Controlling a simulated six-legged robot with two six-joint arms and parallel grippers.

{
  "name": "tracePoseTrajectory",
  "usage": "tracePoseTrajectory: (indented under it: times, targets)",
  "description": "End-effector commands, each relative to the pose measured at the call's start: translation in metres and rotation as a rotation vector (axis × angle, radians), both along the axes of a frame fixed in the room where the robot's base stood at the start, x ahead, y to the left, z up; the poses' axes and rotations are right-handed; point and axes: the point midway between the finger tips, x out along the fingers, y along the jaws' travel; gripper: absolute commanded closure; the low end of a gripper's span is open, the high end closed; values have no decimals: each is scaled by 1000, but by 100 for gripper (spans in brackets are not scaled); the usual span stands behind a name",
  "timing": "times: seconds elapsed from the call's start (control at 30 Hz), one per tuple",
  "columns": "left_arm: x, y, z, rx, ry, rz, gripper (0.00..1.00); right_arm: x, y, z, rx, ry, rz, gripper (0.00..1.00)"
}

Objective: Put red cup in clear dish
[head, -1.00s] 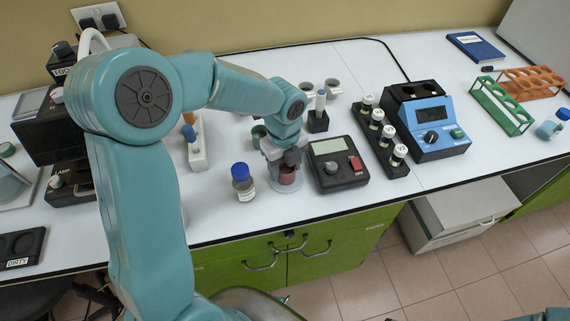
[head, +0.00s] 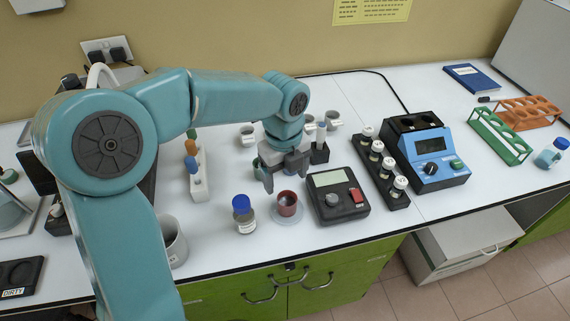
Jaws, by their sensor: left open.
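The red cup (head: 287,203) stands upright in the clear dish (head: 288,221), near the front edge of the bench. The dish's rim shows around the cup's base. My left gripper (head: 283,184) is open, above and behind the cup, with its fingers pointing down. It appears empty and apart from the cup. My right gripper is not in view.
A blue-capped bottle (head: 243,214) stands just left of the dish, and a black scale (head: 338,196) just right. A black rack of vials (head: 383,168) and a blue device (head: 428,147) are farther right. Several small cups stand behind my gripper. A grey container (head: 174,243) is at front left.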

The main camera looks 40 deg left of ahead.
Motion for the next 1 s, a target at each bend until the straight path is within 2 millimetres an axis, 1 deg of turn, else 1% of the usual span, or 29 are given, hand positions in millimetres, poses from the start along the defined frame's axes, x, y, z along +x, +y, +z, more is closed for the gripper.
tracePoseTrajectory:
  times: [0.03, 0.1, 0.27, 1.0]
  targets:
    - [0, 0, 11, 0, -3, -1, 22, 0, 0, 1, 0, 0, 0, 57]
    - [0, 0, 21, 0, -2, 0, 22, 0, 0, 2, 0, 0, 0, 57]
    - [-1, 0, 33, 0, 0, 0, 22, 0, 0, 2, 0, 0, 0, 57]
    - [-2, 0, 34, 0, 1, 0, 22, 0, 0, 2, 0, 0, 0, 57]
